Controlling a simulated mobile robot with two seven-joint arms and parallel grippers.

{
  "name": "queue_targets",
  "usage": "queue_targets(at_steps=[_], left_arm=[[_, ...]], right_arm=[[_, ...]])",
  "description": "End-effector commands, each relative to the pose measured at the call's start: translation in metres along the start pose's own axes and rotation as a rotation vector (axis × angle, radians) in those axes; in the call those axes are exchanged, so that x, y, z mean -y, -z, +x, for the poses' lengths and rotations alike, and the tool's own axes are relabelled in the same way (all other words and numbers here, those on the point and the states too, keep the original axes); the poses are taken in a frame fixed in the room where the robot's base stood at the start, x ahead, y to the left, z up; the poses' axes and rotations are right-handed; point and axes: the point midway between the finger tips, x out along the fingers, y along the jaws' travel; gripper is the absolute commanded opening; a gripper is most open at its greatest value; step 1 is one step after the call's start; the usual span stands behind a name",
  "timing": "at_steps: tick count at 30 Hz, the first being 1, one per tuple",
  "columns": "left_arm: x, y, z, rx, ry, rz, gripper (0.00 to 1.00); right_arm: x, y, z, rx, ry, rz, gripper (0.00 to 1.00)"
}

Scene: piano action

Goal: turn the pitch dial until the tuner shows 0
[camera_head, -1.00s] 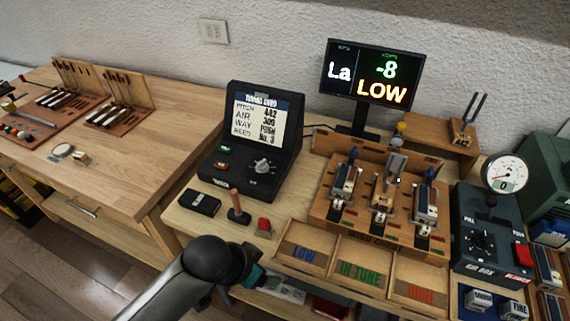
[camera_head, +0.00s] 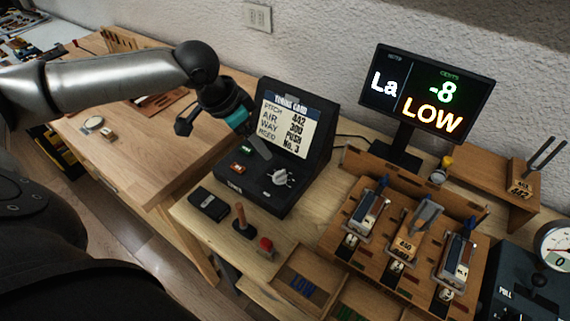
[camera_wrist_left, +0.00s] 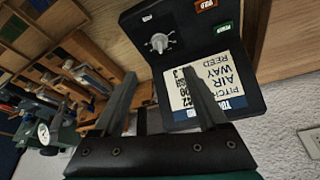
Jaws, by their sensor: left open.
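The pitch dial is a light grey knob (camera_head: 281,177) on the black console (camera_head: 290,205); it also shows in the left wrist view (camera_wrist_left: 159,43). The gripper partly covers the console in the head view. My right gripper is not in view.
A card (camera_head: 285,125) stands on the console's raised back. A black box (camera_head: 208,204), wooden-handled tool (camera_head: 242,221) and red knob (camera_head: 267,246) lie in front. A wooden rack with reeds (camera_head: 408,240) stands to the right. The tuner stand (camera_head: 400,150) rises behind.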

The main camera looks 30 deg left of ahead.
Motion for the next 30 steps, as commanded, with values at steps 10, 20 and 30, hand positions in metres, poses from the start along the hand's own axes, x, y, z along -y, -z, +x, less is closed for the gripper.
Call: queue_targets(at_steps=[10, 20, 30], left_arm=[[-0.001, -0.001, 0.050, 0.001, -0.004, -0.005, 0.76], [0.000, -0.001, 0.119, 0.000, -0.002, -0.003, 0.76], [0.001, -0.001, 0.150, 0.001, 0.000, -0.002, 0.76]], right_arm=[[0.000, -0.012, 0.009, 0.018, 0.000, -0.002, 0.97], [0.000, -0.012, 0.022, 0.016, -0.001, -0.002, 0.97], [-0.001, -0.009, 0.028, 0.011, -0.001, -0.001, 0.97]])
